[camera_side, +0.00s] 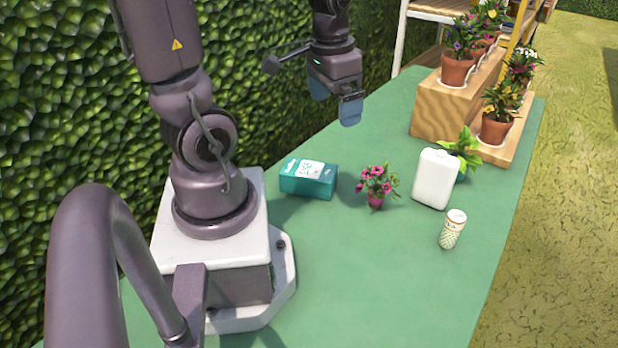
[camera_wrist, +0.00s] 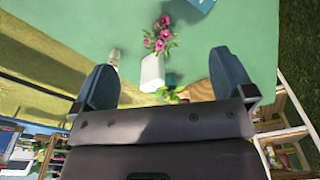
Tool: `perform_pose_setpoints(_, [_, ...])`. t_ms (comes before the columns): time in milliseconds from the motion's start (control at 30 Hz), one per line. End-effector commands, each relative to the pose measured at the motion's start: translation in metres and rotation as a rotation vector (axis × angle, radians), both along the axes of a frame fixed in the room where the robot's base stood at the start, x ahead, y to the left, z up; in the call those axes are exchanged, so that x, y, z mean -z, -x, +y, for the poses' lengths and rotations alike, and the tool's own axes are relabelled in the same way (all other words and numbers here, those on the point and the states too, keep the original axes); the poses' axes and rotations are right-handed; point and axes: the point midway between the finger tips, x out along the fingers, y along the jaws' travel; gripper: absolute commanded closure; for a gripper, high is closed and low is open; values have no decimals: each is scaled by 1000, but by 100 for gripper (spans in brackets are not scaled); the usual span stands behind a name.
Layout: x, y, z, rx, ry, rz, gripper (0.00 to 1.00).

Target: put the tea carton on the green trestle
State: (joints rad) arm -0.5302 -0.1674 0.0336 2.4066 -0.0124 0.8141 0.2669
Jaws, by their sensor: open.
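The teal box (camera_side: 308,180) with a white printed label looks most like the tea carton, though I cannot read its print. It lies on the green table top (camera_side: 390,275), which I take for the green trestle, to the right of my arm's base. A corner of the box shows at the top edge of the wrist view (camera_wrist: 203,4). My gripper (camera_side: 335,108) is raised above the table, behind the box in the side view. Its blue fingers are apart, with nothing held between them; they also show in the wrist view (camera_wrist: 163,62).
A pink-flowered pot (camera_side: 376,186), a white container (camera_side: 436,178), a leafy plant (camera_side: 464,152) and a patterned can (camera_side: 453,229) stand right of the box. A wooden stepped stand (camera_side: 440,112) holds several potted flowers at the back right. The table's front middle is clear.

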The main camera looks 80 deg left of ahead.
Motion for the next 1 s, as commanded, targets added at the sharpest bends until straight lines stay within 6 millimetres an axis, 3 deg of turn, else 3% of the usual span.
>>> perform_pose_setpoints(100, [40, 13, 43, 50, 50, 84, 0])
perform_pose_setpoints(300, [94, 34, 92, 321, 89, 123, 0])
perform_pose_setpoints(500, [98, 25, 108, 632, 19, 95, 0])
perform_pose_setpoints(667, [102, 23, 109, 735, 3, 92, 0])
perform_pose_setpoints(1000, [159, 25, 108, 742, 7, 93, 0])
